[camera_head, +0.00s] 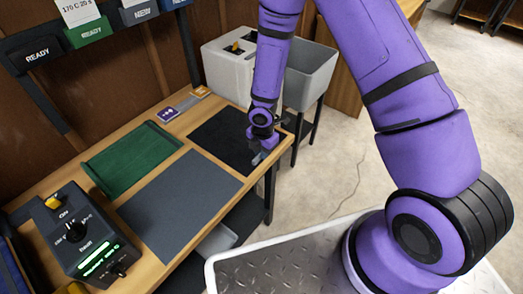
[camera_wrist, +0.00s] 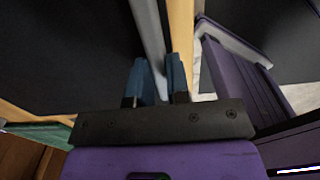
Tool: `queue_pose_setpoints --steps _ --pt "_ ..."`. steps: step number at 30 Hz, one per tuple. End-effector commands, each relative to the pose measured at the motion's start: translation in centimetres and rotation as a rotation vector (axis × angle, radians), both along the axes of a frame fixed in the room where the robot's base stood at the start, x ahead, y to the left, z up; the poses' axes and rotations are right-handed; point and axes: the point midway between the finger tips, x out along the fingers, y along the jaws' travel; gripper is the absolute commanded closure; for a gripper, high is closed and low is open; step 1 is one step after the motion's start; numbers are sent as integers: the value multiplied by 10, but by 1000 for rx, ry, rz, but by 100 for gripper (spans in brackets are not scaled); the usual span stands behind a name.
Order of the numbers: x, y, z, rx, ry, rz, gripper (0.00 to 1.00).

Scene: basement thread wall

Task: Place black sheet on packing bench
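A black sheet (camera_head: 226,139) lies flat on the wooden bench (camera_head: 156,274), at its right end in the head view. My gripper (camera_head: 262,157) is low at the sheet's right front side. In the wrist view its two blue fingers (camera_wrist: 160,75) stand a small gap apart. A pale grey strip (camera_wrist: 147,30) runs up to that gap, with a dark surface on its left that looks like the sheet. I cannot tell whether the fingers hold the strip or the sheet's edge.
A light grey box (camera_head: 225,74) and a grey bin (camera_head: 308,76) stand behind. The floor on the right is largely open.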

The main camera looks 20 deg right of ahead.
Motion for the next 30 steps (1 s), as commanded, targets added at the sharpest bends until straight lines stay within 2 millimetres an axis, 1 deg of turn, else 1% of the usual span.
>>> queue_pose_setpoints --steps 1,3,11,14,17,20,24,30 --pt "0 0 0 0 0 0 72" --pt "0 0 0 0 0 0 58" --pt "0 0 1 0 0 0 58" --pt "0 0 5 1 -1 -1 58" --pt "1 0 15 1 -2 -3 58" --pt "1 0 31 2 -4 -3 58" --pt "1 -1 60 2 -4 -5 58" --pt "0 -1 96 1 -3 -2 58"
